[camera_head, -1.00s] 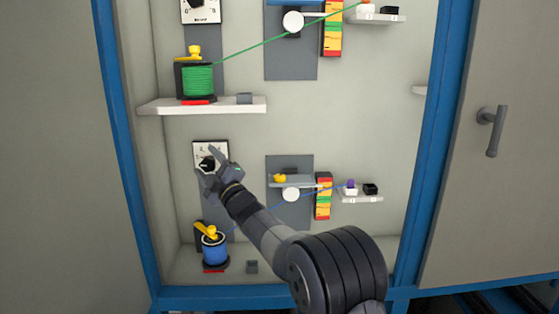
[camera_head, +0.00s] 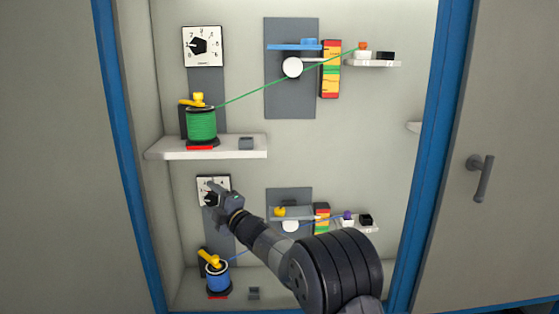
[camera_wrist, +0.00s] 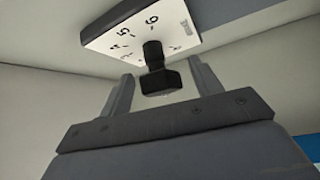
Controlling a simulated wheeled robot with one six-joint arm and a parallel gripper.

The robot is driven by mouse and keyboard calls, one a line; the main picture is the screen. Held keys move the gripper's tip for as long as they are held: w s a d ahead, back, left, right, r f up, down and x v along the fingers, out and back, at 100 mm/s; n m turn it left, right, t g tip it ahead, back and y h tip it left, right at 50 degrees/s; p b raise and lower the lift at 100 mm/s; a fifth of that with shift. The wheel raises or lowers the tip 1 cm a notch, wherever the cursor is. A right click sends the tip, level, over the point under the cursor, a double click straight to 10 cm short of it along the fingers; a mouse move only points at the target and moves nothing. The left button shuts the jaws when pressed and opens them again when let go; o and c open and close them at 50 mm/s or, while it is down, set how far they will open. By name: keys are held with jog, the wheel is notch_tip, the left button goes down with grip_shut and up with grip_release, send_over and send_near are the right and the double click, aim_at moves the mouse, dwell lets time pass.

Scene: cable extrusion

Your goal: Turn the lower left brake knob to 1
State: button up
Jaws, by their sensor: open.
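The lower left brake dial (camera_head: 205,184) is a white square plate with numbers on the cabinet's back wall, above the blue spool. My gripper (camera_head: 218,194) is in front of it and covers part of it. In the wrist view, the dial plate (camera_wrist: 118,30) is tilted, with several numbers such as 5 and 6 readable. Its black knob (camera_wrist: 153,56) sticks out toward my gripper (camera_wrist: 162,82). The two fingers are apart, one on each side of the knob's outer end, with gaps visible. I cannot tell which number the knob points at.
A blue spool (camera_head: 218,280) with a yellow lever stands below the dial. A shelf (camera_head: 205,153) above carries a green spool (camera_head: 202,125), with an upper dial (camera_head: 202,46) over it. A grey panel (camera_head: 290,198) with a small shelf is to the right. Blue cabinet posts (camera_head: 440,120) flank the opening.

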aim_at(216, 201)
jog(key=shift+r+n+g+h+p, duration=0.3)
jog(key=shift+n+g+h+p, duration=0.6)
jog(key=shift+p, duration=3)
jog(key=s+d+b, duration=0.2)
jog(key=shift+s+d+f+y, duration=0.1)
jog(key=shift+d+f+y, duration=0.2)
jog(key=shift+s+d, duration=0.35)
jog(key=shift+d, duration=0.05)
